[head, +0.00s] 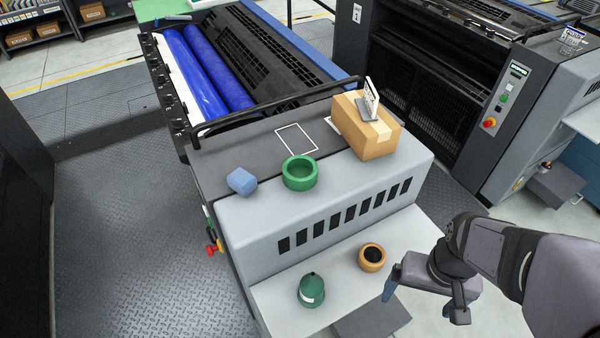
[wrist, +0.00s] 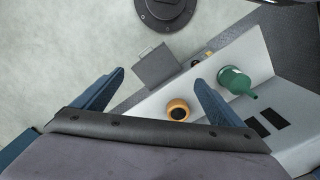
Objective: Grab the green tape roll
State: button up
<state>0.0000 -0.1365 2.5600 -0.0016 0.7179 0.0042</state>
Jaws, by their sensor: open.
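The green tape roll (head: 300,173) lies flat on top of the grey machine housing in the head view, left of the cardboard box. Its open hole faces up. It does not show in the wrist view. My gripper (head: 425,300) is at the lower right, beside the lower shelf and well away from the roll. It is open and empty. In the wrist view its two blue fingers (wrist: 157,90) are spread wide, with floor and shelf beyond them.
A blue block (head: 242,182) lies left of the roll. The cardboard box (head: 366,128) carries a small sign. A green bottle (head: 312,291) and an orange roll (head: 372,257) stand on the lower shelf (head: 345,285). A white outlined rectangle (head: 296,139) behind the roll is empty.

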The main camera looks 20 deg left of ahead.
jog(key=w+a+r+n+t+y, duration=0.1)
jog(key=w+a+t, duration=0.35)
jog(key=w, duration=0.35)
jog(key=w+a+r+n+t+y, duration=0.1)
jog(key=w+a+n+t, duration=0.15)
jog(key=w+a, duration=0.45)
jog(key=w+a+r+t+h+p, duration=0.1)
jog(key=w+a+r+t, duration=0.25)
jog(key=r+t, duration=0.2)
jog(key=w+a+r+t, duration=0.2)
jog(key=w+r+t, duration=0.25)
jog(key=r, duration=0.25)
jog(key=y+b, duration=0.4)
jog(key=b, duration=0.3)
send_near(300, 181)
jog(key=x, duration=0.5)
jog(key=shift+a, duration=0.2)
jog(key=shift+p+x, duration=0.85)
jog(key=shift+x, duration=0.8)
jog(key=shift+p+x, duration=0.85)
jog(key=shift+x, duration=1.2)
